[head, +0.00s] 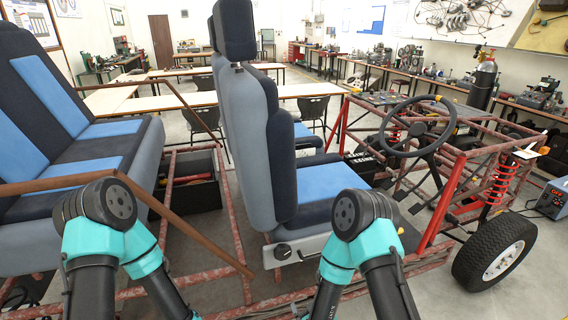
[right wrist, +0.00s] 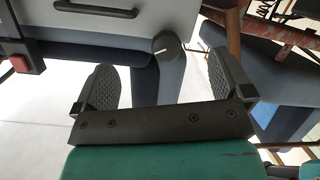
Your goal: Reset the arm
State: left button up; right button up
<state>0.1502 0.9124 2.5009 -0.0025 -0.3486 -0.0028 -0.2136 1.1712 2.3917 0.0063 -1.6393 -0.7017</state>
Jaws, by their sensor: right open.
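My right gripper (right wrist: 163,62) shows in the right wrist view with its two dark, ridged fingers spread wide apart. Nothing is between the fingers. A dark seat with a round black knob (right wrist: 168,46) lies beyond them. In the head view both of my arms show as teal and black links at the bottom, bent at the elbow. The right elbow is in front of the blue seat (head: 333,180). The left elbow is in front of the bench seat (head: 95,150). I cannot make out either set of fingertips in the head view. My left gripper is out of sight.
The red tubular kart frame (head: 245,285) surrounds the seats. A brown bar (head: 185,240) slants close to my left arm. The steering wheel (head: 418,126) and a wheel (head: 495,252) are at the right. Workshop tables (head: 180,98) stand behind.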

jog(key=s+d+f+m+g, duration=0.3)
jog(key=s+d+m+g, duration=0.1)
jog(key=s+d+g, duration=0.2)
jog(key=s+d+f+m+g, duration=0.4)
jog(key=s+d+g, duration=0.3)
jog(key=s, duration=0.3)
jog(key=shift+s+d+m+h, duration=0.4)
jog(key=shift+d+m, duration=0.2)
jog(key=shift+m, duration=0.1)
